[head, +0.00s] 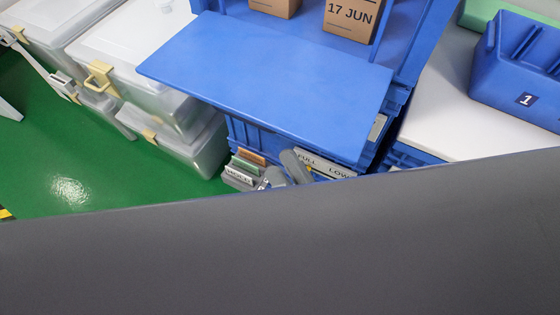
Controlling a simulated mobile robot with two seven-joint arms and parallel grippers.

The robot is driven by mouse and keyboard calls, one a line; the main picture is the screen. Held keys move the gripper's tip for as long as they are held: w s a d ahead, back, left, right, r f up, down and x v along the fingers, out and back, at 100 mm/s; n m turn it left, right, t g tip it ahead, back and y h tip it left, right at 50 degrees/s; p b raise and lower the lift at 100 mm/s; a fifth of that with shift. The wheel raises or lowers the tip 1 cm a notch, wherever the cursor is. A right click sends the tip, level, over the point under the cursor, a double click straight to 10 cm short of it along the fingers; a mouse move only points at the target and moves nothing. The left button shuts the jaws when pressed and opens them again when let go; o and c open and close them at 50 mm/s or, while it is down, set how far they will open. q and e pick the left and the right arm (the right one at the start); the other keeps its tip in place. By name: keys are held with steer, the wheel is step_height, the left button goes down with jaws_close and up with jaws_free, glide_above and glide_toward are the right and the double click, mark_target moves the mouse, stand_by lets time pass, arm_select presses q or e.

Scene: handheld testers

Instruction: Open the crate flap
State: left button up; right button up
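The blue crate (402,48) stands at upper middle, its front opening showing cartons inside. Its blue flap (265,85) sticks out from the front like a shelf, broad face up, and covers part of the crate front below. My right gripper (284,172) shows as small grey parts just below the flap's near edge, in front of the crate's lower front. I cannot tell whether it touches the flap, or whether its fingers are apart. My own dark grey body part hides most of its arm. My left gripper is not in view.
Cartons, one marked "17 JUN" (351,18), are in the crate. Clear lidded boxes (140,50) with tan latches stand at left. A blue bin marked 1 (515,75) is on a white surface (450,115) at right. Green floor (90,160) is free at lower left.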

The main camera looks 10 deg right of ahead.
steer(key=b+v, duration=0.1)
steer(key=v, duration=0.2)
steer(key=shift+a+f, duration=0.1)
stand_by(0.8)
